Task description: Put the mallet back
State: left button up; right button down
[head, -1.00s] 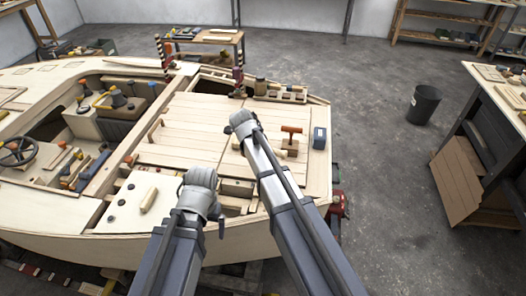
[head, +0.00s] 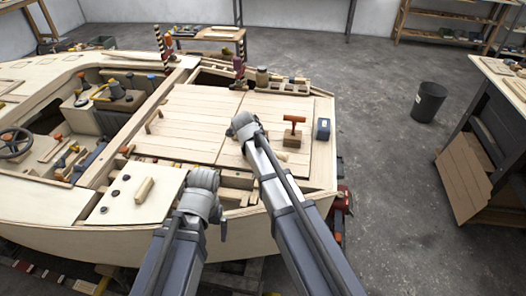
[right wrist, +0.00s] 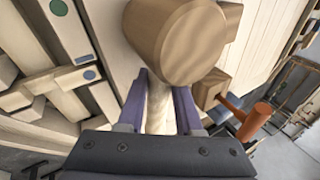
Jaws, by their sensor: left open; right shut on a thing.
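The mallet (right wrist: 175,45) has a thick round wooden head and a pale handle (right wrist: 160,108). In the right wrist view my right gripper (right wrist: 163,100) is shut on the handle, with the head beyond the fingers. In the head view my right forearm and wrist hide that gripper; a pale rounded piece (head: 281,156) beside the wrist looks like the mallet, close to a wooden block. My left gripper (head: 222,230) is open, mostly hidden under its wrist, over the near side of the boat.
An orange T-handled tool (head: 293,121) stands at the wooden block (head: 292,140) on the deck; it also shows in the right wrist view (right wrist: 254,121). A blue box (head: 322,129) stands to its right. A slotted rack (head: 285,86) lines the far edge. The deck planks (head: 190,120) are largely clear.

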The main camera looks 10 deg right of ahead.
jog(key=shift+f, duration=0.35)
jog(key=shift+f+b, duration=0.25)
jog(key=shift+b, duration=0.1)
jog(key=c, duration=0.5)
grip_release()
jog(key=shift+r, duration=0.15)
jog(key=p+v, duration=0.7)
jog(key=shift+r, duration=0.25)
jog(key=shift+s+a+f, duration=0.1)
